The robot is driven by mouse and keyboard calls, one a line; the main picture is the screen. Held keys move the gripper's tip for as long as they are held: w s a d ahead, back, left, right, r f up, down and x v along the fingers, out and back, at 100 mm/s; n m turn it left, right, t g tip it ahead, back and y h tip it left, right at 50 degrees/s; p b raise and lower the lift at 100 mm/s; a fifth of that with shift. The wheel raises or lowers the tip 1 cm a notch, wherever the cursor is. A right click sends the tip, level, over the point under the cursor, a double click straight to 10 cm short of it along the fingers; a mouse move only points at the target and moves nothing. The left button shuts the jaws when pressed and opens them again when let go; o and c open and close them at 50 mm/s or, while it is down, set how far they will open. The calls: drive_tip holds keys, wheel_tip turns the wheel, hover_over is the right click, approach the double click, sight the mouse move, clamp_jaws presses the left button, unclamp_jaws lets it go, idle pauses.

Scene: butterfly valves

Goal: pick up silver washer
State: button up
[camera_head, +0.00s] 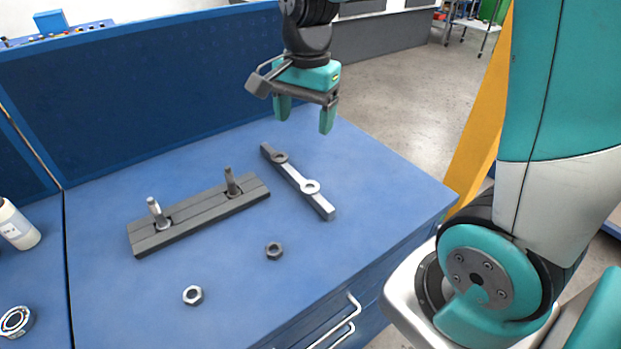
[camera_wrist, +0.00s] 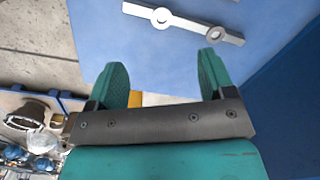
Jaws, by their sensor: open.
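The silver washer (camera_head: 310,187) is a bright ring lying on a narrow grey bar (camera_head: 321,204) on the blue table. It also shows in the wrist view as the lighter ring (camera_wrist: 161,17) near the top edge. A darker washer (camera_head: 279,157) lies farther back on the same bar and shows in the wrist view (camera_wrist: 218,35) to the right. My gripper (camera_head: 305,114) is open and empty, with teal fingers pointing down, above the far part of the table. In the wrist view its fingertips (camera_wrist: 163,68) are apart from both washers.
A dark block (camera_head: 205,213) with two upright bolts stands left of the bar. A dark nut (camera_head: 274,251) and a silver nut (camera_head: 193,295) lie nearer the front. A bearing (camera_head: 15,321) and a white bottle (camera_head: 18,225) are at far left. A blue panel (camera_head: 150,90) rises behind.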

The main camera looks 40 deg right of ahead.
drive_tip(key=w+d+m, duration=0.2)
drive_tip(key=d+m, duration=0.1)
drive_tip(key=p, duration=0.1)
hover_over(310, 189)
drive_tip(key=shift+h, duration=0.3)
drive_tip(key=f, duration=1.2)
drive_tip(key=shift+d, duration=0.2)
drive_tip(key=shift+a+f+p, duration=0.2)
drive_tip(key=shift+f+p, duration=0.5)
drive_tip(key=shift+f, duration=2.15)
drive_tip(key=shift+f, duration=0.1)
drive_tip(key=c, duration=1)
